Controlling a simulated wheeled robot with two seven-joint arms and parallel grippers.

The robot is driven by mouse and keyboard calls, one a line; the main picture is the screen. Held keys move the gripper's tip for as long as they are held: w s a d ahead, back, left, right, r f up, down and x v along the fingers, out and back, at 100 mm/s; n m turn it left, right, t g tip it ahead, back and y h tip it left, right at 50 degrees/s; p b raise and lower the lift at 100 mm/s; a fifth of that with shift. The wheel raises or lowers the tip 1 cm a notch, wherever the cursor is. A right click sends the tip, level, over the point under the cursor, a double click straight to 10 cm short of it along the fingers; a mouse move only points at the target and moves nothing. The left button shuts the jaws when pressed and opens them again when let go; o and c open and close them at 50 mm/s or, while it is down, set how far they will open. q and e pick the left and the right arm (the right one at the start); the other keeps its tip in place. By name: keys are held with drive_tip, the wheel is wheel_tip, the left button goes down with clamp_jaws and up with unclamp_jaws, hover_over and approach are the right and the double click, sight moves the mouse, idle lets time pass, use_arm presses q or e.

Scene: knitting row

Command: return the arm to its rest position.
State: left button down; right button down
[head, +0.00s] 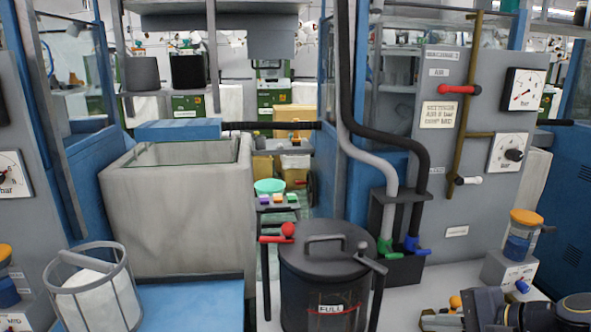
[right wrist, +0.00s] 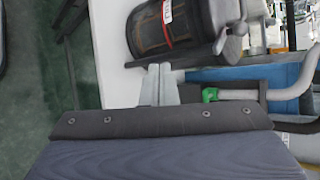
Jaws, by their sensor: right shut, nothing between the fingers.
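My right gripper (head: 440,318) is at the bottom right of the head view, low in front of the grey machine panel. Its fingers are together and empty. In the right wrist view the shut fingers (right wrist: 160,82) point at the white surface beside the dark canister. My left gripper is not in the head view.
A dark lidded canister marked FULL (head: 327,265) stands left of my right gripper. An orange-capped jar (head: 524,235) stands on a grey block near my right arm. The grey gauge panel (head: 480,150) rises behind. A wire basket (head: 95,290) is at the lower left.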

drive_tip(key=s+a+f+n+g+h, duration=0.1)
drive_tip(key=s+a+f+n+h, duration=0.2)
drive_tip(key=s+n, duration=0.45)
drive_tip(key=s+a+f+n+g+h, duration=0.1)
drive_tip(key=s+a+f+n+g, duration=0.1)
drive_tip(key=s+f+n, duration=0.5)
wheel_tip(320, 180, up, 17)
drive_tip(key=m+p, duration=0.1)
drive_tip(key=p, duration=1.5)
drive_tip(key=shift+s+m, duration=0.35)
drive_tip(key=shift+s, duration=0.1)
drive_tip(key=shift+r, duration=0.15)
